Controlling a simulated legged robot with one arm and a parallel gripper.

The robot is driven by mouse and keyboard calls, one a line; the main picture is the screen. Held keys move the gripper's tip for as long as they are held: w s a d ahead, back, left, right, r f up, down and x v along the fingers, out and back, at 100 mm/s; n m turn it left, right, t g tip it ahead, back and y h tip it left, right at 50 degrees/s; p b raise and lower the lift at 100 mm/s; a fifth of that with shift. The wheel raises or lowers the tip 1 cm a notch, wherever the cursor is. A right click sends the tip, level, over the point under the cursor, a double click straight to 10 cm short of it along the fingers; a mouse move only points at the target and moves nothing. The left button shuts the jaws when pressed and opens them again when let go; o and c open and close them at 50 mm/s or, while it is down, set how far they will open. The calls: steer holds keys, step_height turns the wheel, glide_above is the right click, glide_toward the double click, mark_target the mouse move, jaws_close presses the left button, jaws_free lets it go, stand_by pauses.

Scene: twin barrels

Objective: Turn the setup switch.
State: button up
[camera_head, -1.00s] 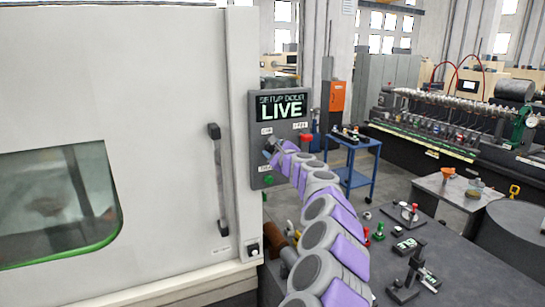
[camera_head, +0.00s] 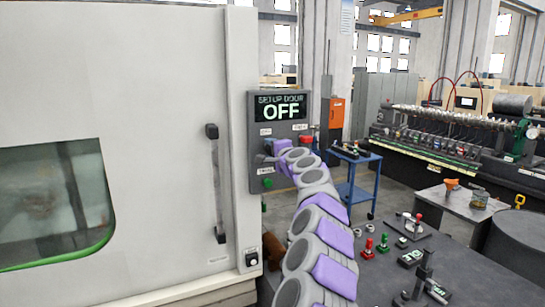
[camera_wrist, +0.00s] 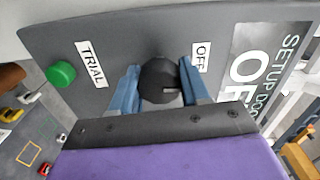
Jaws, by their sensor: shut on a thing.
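The setup switch (camera_wrist: 160,80) is a dark round knob on the grey control panel, between the labels TRIAL (camera_wrist: 91,63) and OFF (camera_wrist: 200,57) in the wrist view. My gripper (camera_wrist: 162,88) has its two blue fingers on either side of the knob and is shut on it. In the head view my gripper (camera_head: 268,158) is at the panel's lower left, and my arm hides part of the panel. The panel's screen (camera_head: 281,107) reads SETUP DOOR OFF.
A green button (camera_wrist: 61,74) sits beside the TRIAL label. A red button (camera_head: 305,140) is on the panel's right. The white machine door (camera_head: 150,60) with a dark vertical handle (camera_head: 216,185) stands left. A dark table (camera_head: 390,270) with small fixtures is at the lower right.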

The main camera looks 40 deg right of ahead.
steer(key=shift+w+f+n+b, duration=0.1)
steer(key=shift+f+n+b, duration=0.2)
steer(key=shift+f+n, duration=0.15)
steer(key=o, duration=1.1)
steer(key=shift+a+r, duration=0.2)
steer(key=shift+c, duration=0.2)
steer(key=shift+s+d+r, duration=0.1)
steer(key=shift+s+d, duration=0.1)
steer(key=shift+s, duration=0.05)
steer(key=v, duration=1.7)
steer(key=shift+p, duration=0.4)
